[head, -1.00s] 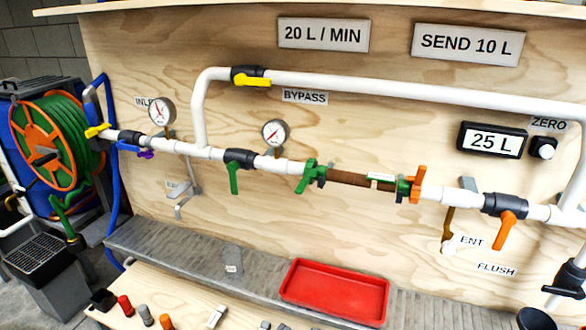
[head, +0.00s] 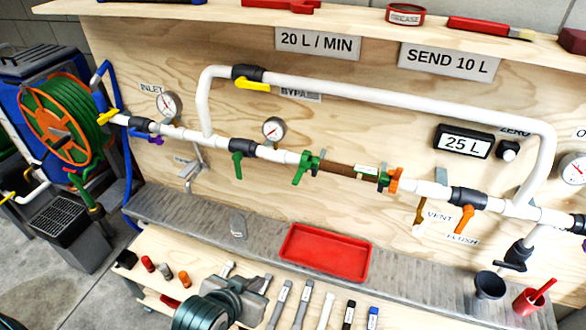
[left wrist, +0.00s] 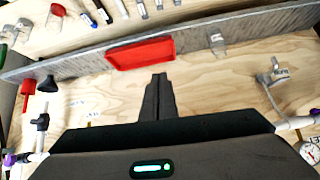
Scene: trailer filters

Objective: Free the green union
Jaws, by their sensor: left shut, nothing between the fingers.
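The green union (head: 307,166) is on the white pipe at the left end of the brown filter (head: 345,171), with its green wings sticking out. An orange union (head: 393,180) with a green piece beside it is at the filter's right end. My left gripper (head: 264,281) is low in the head view, over the bench and well below the green union, apart from it. In the left wrist view its fingers (left wrist: 158,82) are together and empty. The green union does not show in that view. My right gripper is not in view.
A red tray (head: 325,254) lies on the grey ledge (head: 205,225) under the pipe. A green-handled valve (head: 237,166) and a gauge (head: 273,130) are left of the union. Several tools and small parts lie on the bench. The board before the filter is clear.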

